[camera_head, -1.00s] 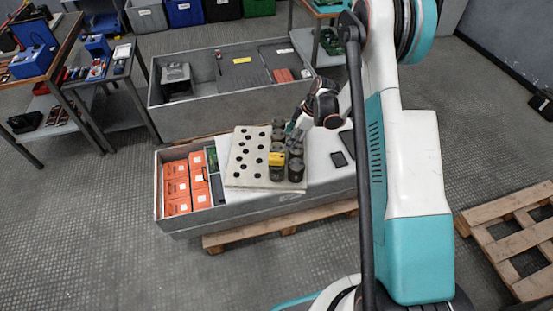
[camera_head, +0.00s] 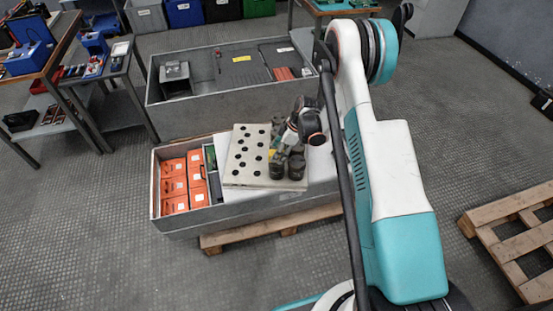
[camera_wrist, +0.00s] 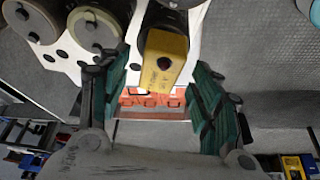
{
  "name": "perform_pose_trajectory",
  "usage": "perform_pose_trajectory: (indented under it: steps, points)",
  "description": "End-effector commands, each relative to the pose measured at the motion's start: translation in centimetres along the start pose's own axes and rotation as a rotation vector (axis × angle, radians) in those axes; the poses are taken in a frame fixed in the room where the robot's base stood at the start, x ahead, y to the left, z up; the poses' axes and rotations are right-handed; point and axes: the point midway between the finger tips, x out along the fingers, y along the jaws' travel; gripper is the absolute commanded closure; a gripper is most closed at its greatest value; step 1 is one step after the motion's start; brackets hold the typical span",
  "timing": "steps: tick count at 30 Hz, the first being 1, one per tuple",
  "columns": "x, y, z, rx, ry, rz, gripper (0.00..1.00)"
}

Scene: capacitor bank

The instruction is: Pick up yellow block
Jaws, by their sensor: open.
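The yellow block (camera_wrist: 164,62) shows between the two green-padded fingers of my gripper (camera_wrist: 161,75) in the wrist view, with a dark cylinder behind it. My gripper is open, and I see gaps between the block and both fingers. In the head view, my gripper (camera_head: 283,138) is over the cylinders on the pale holed board (camera_head: 237,172). It hides most of the block there, leaving only a small yellowish patch.
Dark cylinders (camera_head: 297,167) stand close together at the board's right side. More round cylinder tops (camera_wrist: 95,28) show at upper left in the wrist view. Left of the board, orange boxes (camera_head: 174,186) fill one end of the grey crate (camera_head: 230,211). A wooden pallet (camera_head: 510,232) lies right.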

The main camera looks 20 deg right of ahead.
Motion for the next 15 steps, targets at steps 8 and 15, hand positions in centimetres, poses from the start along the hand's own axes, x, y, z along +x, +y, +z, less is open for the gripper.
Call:
perform_pose_trajectory:
  steps: [8, 15]
  points:
    - [2.6, 0.0, 0.0, 0.001, 0.000, 0.000, 0.42]
    - [2.5, 0.0, 0.0, 0.001, 0.000, 0.000, 0.67]
